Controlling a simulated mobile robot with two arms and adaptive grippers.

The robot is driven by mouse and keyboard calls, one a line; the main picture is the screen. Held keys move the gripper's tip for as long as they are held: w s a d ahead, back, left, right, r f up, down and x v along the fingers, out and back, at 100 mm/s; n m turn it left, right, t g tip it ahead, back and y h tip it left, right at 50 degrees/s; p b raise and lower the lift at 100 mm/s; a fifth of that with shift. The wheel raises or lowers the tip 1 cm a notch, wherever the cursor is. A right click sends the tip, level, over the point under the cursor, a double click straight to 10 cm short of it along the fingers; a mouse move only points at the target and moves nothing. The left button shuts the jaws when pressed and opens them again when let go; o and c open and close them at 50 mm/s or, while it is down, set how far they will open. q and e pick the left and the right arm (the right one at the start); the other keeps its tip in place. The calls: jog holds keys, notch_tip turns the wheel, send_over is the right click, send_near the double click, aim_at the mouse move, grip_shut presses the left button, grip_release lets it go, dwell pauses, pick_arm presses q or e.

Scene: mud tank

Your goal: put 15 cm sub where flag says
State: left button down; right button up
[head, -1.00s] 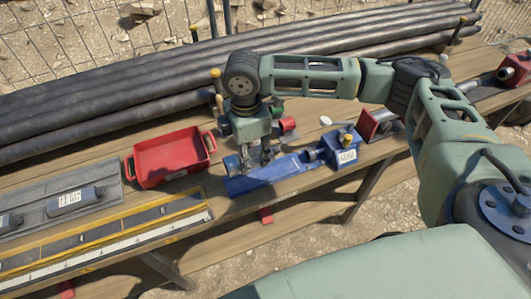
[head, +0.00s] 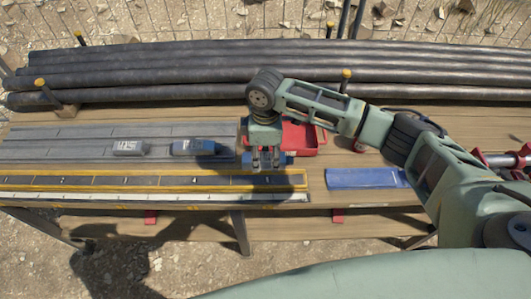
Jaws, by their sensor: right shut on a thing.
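My right gripper (head: 266,162) points down and is shut on a small blue piece (head: 286,158), which shows beside and behind its fingers. It hangs near the right end of the grey slotted rack (head: 70,145), in front of the red tray (head: 310,140). I cannot read a length on the held piece. Two more labelled pieces, one grey (head: 129,148) and one blue-grey (head: 196,147), lie on the rack. A yellow-edged measuring board (head: 150,181) runs along the table in front. I cannot make out a flag. My left gripper is not in view.
A flat blue holder (head: 365,178) lies right of the measuring board and looks empty. Long dark pipes (head: 200,75) lie along the back. Red tools (head: 505,160) stand at the far right. My right arm hides part of the table between.

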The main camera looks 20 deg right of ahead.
notch_tip(320, 180, down, 6)
jog(key=b, duration=0.6)
jog(key=shift+a+b, duration=0.1)
jog(key=shift+b, duration=0.25)
jog(key=shift+f, duration=0.95)
jog(key=shift+r, duration=0.1)
jog(key=shift+p, duration=0.45)
jog(key=shift+f, duration=0.6)
jog(key=o, duration=1.5)
